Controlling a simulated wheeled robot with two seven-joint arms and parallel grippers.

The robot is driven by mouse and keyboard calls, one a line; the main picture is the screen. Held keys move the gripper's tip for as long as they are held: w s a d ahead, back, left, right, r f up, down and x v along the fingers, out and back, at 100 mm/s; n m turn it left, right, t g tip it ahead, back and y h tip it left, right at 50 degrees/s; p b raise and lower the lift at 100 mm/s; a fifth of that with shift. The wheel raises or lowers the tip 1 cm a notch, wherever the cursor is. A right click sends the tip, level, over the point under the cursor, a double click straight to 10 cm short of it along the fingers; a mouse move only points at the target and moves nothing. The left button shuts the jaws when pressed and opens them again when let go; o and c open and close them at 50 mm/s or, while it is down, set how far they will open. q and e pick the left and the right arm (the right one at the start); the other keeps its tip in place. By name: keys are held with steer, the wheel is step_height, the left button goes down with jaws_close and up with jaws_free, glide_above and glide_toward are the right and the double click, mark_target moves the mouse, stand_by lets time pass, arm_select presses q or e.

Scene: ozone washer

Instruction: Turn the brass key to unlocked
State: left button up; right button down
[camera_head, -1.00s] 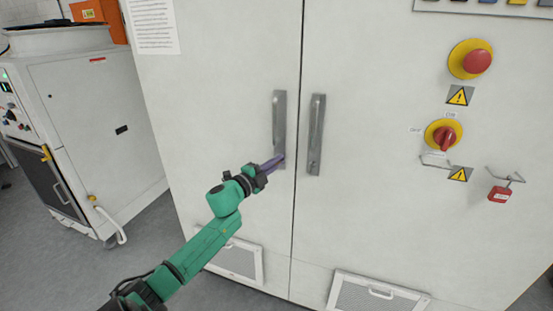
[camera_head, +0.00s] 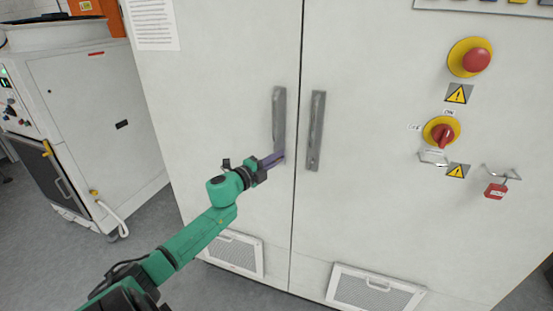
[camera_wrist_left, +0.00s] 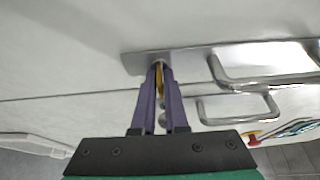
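The brass key (camera_wrist_left: 160,77) sits in the lower end of the left door handle plate (camera_head: 279,115), which also shows in the wrist view (camera_wrist_left: 137,62). My left gripper (camera_head: 279,157) is at that lower end. In the wrist view its two purple fingers (camera_wrist_left: 160,73) are on either side of the key, close together, with the brass filling the gap at the tips. The fingers hide part of the key, and in the head view it is too small to make out. My right gripper is not in view.
The right door handle (camera_head: 315,130) stands close beside, across the door seam. A red emergency button (camera_head: 477,60), a red rotary switch (camera_head: 443,135) and a red padlock (camera_head: 495,191) are farther right. A white machine (camera_head: 100,130) stands at left.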

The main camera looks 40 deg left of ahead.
arm_select(q)
steer(key=shift+o, duration=1.1)
steer(key=shift+s, duration=0.1)
steer(key=s+b, duration=0.1)
steer(key=s, duration=1.3)
steer(key=shift+s+a, duration=0.2)
steer(key=shift+a, duration=0.2)
steer(key=shift+a, duration=0.1)
